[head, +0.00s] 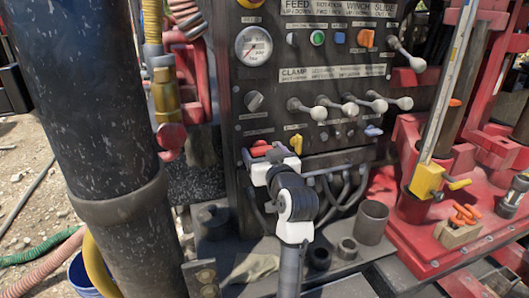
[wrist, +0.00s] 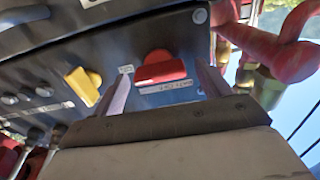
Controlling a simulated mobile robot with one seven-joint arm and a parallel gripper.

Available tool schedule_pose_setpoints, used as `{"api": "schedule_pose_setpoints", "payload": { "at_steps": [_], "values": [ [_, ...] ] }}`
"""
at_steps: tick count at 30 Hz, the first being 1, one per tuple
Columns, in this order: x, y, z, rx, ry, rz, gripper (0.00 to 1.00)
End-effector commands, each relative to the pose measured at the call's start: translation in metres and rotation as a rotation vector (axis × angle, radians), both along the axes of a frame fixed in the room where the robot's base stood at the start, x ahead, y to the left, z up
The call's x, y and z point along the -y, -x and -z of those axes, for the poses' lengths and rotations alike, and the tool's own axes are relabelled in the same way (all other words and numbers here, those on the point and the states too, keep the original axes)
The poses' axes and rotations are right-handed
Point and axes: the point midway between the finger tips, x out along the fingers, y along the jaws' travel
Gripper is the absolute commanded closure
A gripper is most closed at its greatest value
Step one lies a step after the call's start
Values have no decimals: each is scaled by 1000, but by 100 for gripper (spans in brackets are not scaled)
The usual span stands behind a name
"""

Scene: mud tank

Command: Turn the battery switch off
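A red rotary switch (head: 260,148) sits at the lower left of the black control panel; in the wrist view the red switch (wrist: 160,67) has its handle lying nearly crosswise, with a small white label beside it too blurred to read. I take it to be the battery switch. My gripper (head: 271,156) is at the panel's lower left corner, in front of the red switch and partly covering it. In the wrist view my gripper (wrist: 163,75) is open, one finger on each side of the red switch. I cannot tell whether the fingers touch it.
A yellow switch (wrist: 84,84) is just left of the left finger; it also shows in the head view (head: 296,143). Several levers (head: 345,108) stick out above right. A red pipe handle (head: 171,137) is to the left. Cables (head: 340,190) hang below the panel.

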Motion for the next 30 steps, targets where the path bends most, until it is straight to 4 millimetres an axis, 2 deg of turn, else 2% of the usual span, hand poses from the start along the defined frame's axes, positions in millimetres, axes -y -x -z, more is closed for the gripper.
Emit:
{"api": "schedule_pose_setpoints", "payload": {
  "at_steps": [1,10,20,30],
  "values": [
    [0,0,0,0,0,0,29],
    [0,0,0,0,0,0,68],
    [0,0,2,14,44,0,68],
    [0,1,3,89,269,2,68]
  ]
}}
